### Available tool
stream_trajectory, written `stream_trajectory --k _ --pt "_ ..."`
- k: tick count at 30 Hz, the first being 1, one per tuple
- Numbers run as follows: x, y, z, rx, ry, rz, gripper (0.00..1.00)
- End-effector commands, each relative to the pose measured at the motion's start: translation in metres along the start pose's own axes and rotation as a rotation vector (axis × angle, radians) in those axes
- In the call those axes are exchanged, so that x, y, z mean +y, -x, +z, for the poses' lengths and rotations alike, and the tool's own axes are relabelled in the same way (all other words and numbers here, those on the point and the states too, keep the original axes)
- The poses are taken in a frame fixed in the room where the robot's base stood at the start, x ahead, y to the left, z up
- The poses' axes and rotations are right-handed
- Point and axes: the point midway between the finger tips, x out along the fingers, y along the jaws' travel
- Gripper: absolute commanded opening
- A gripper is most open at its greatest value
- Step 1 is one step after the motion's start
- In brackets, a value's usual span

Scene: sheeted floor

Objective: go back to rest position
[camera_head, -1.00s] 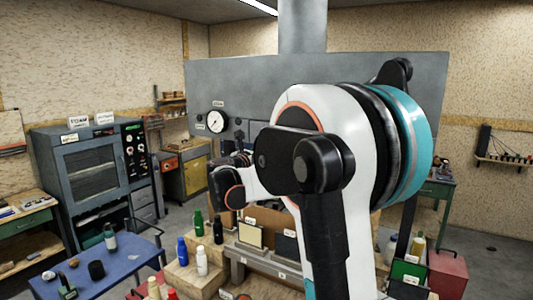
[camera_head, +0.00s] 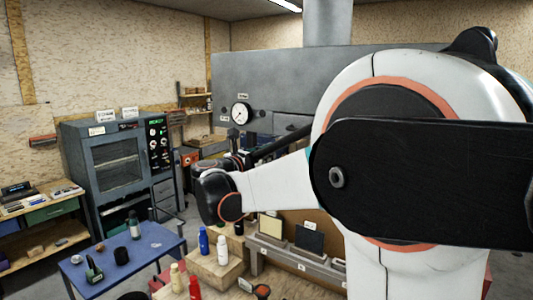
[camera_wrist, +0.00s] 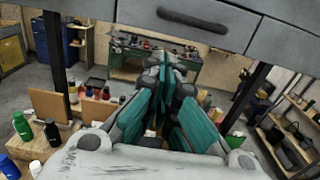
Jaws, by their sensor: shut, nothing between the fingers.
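My gripper (camera_wrist: 168,70) shows in the wrist view with its teal-padded fingers converging at the tips. It is shut and empty, in the air below a grey panel with a dark handle (camera_wrist: 192,19). In the head view my white arm fills the right side and the gripper itself is hard to make out behind the wrist.
A blue table (camera_head: 150,257) with a dark green bottle (camera_head: 134,226) and a black cup stands at the lower left. A grey oven cabinet (camera_head: 115,165) stands behind it. Wooden blocks hold a blue bottle (camera_head: 203,241) and a white bottle (camera_head: 222,250). Grey floor shows between the furniture.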

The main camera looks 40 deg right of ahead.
Motion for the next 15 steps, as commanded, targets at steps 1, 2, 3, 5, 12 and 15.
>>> stream_trajectory --k 1,2,3,5,12,15 --pt "0.0 0.002 0.0 0.0 0.0 0.0 0.0" --pt "0.0 0.002 0.0 0.0 0.0 0.0 0.0" --pt "0.0 0.003 0.0 0.0 0.0 0.0 0.0" --pt "0.0 0.003 0.0 0.0 0.0 0.0 0.0" --pt "-0.014 0.016 -0.033 0.082 -0.128 0.012 0.0" --pt "-0.031 0.037 -0.076 0.201 -0.313 0.018 0.0"
